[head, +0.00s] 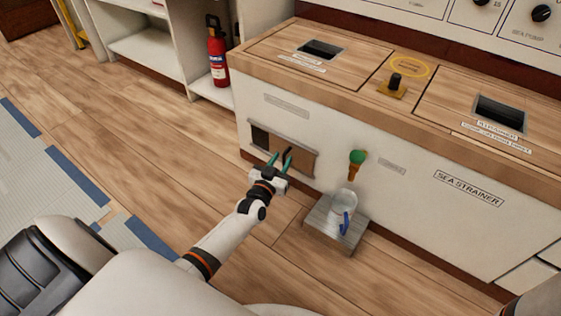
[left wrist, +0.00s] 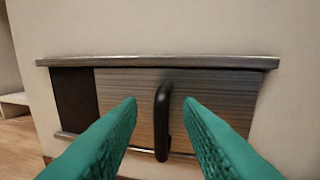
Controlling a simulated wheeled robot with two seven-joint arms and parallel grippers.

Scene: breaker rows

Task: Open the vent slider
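The vent slider (head: 301,164) is a brown wood-grain panel between two grey rails, low on the white cabinet front. A dark opening shows at its left end, and the panel covers the rest. In the left wrist view the slider panel (left wrist: 215,92) carries a black upright bar handle (left wrist: 162,120). My left gripper (head: 279,161) is in front of the panel with its green fingers apart. In the left wrist view the left gripper (left wrist: 160,103) has one finger on each side of the handle, with gaps visible on both sides. My right gripper is not in view.
A green-topped valve handle (head: 357,157) sticks out right of the vent. Below it a clear container (head: 342,204) with a blue item stands on a small grey shelf (head: 322,222). A red fire extinguisher (head: 217,52) stands behind left. The wooden floor (head: 150,125) left is clear.

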